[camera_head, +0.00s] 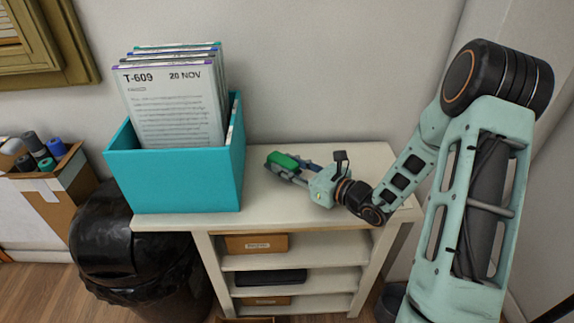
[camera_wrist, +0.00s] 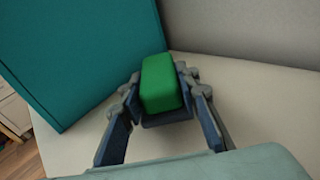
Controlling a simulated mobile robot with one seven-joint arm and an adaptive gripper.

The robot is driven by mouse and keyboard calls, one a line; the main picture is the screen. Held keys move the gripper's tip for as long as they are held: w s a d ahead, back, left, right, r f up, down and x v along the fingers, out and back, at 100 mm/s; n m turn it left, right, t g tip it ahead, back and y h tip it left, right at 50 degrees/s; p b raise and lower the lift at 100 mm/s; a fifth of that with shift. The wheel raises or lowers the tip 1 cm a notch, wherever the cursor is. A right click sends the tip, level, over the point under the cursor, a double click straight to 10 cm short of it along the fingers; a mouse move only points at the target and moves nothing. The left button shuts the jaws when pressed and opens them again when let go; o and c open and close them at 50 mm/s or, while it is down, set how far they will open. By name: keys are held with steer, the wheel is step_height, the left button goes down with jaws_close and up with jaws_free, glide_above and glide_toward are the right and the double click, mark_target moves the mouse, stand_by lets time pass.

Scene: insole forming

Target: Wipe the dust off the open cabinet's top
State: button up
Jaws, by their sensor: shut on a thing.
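The open cabinet (camera_head: 175,221) is a cream shelf unit with a flat top against the wall. My gripper (camera_head: 283,165) is low over its top, just right of the teal box. It is shut on a green block (camera_head: 284,160), which looks like a sponge or eraser. In the wrist view, the green block (camera_wrist: 160,84) sits between the two fingers of my gripper (camera_wrist: 163,100). The cabinet top (camera_wrist: 250,105) shows pale around it. I cannot make out dust on it. Whether the block touches the top, I cannot tell.
A teal box (camera_head: 175,180) of upright document folders (camera_head: 170,105) stands on the cabinet top's left part, close to my gripper. A black bin (camera_head: 125,250) stands left of the cabinet. The wall (camera_head: 320,70) rises behind. The top's front right is partly under my arm.

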mark_target(287, 162)
steer(key=shift+f+b, duration=0.65)
steer(key=shift+f, duration=0.15)
steer(key=shift+d+r+p, duration=0.15)
steer(key=shift+d+p, duration=0.2)
steer(key=shift+d, duration=1.7)
steer(key=shift+s+a+f+b, duration=0.1)
steer(key=shift+a+b, duration=0.1)
steer(key=shift+a, duration=0.45)
steer(key=shift+a+f+b, duration=0.15)
steer(key=shift+a+b, duration=0.05)
steer(key=shift+a, duration=0.5)
steer(key=shift+s+a+f+b, duration=0.1)
steer(key=shift+a+b, duration=0.1)
steer(key=shift+a, duration=0.6)
steer(key=shift+f, duration=0.1)
steer(key=shift+w+r+p, duration=0.15)
steer(key=shift+r+p, duration=2.2)
steer(key=shift+r, duration=0.8)
